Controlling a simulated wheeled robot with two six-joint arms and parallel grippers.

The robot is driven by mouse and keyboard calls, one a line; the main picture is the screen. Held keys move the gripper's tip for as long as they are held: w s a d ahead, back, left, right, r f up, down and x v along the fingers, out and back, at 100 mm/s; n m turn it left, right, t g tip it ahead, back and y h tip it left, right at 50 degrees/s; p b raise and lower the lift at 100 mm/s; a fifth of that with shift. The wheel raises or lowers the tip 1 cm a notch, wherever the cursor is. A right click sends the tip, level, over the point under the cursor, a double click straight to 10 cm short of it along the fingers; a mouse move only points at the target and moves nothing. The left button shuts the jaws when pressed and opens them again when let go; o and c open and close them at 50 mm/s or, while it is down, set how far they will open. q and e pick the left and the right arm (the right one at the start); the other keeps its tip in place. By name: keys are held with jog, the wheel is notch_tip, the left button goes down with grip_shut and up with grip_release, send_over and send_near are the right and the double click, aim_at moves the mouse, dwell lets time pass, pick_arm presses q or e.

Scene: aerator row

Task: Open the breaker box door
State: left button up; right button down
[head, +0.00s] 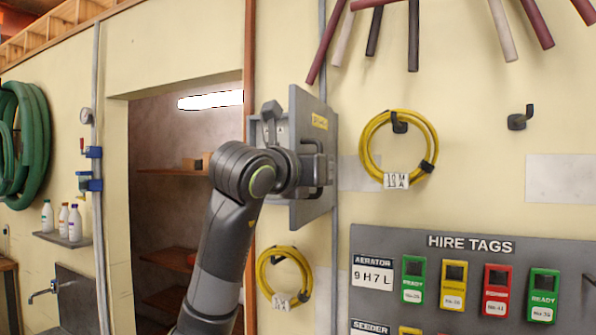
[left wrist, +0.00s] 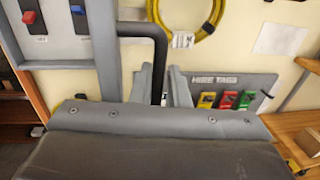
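The breaker box door (head: 309,112) is a grey panel with a yellow label. It stands swung out at an angle to the wall in the head view, so the box is open. In the left wrist view, a red switch (left wrist: 30,17) and a blue switch (left wrist: 77,10) show on a grey panel at the upper left. A dark bent door handle (left wrist: 158,58) runs down between the fingers of my left gripper (left wrist: 160,88), which appears shut on it. In the head view my left gripper (head: 318,170) is at the door, partly hidden. My right gripper is not in view.
A yellow hose coil (head: 435,140) hangs right of the door, another (head: 262,275) below. A grey hire tags board (head: 390,243) is at lower right. A doorway with shelves (head: 170,172) opens at left. Pipes (head: 415,35) hang above.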

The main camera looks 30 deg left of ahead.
pick_arm(q)
jog(key=s+a+b, duration=0.2)
jog(key=s+b, duration=0.5)
jog(key=s, duration=0.9)
jog(key=shift+s+a, duration=0.3)
jog(key=shift+s, duration=0.1)
jog(key=shift+f, duration=0.1)
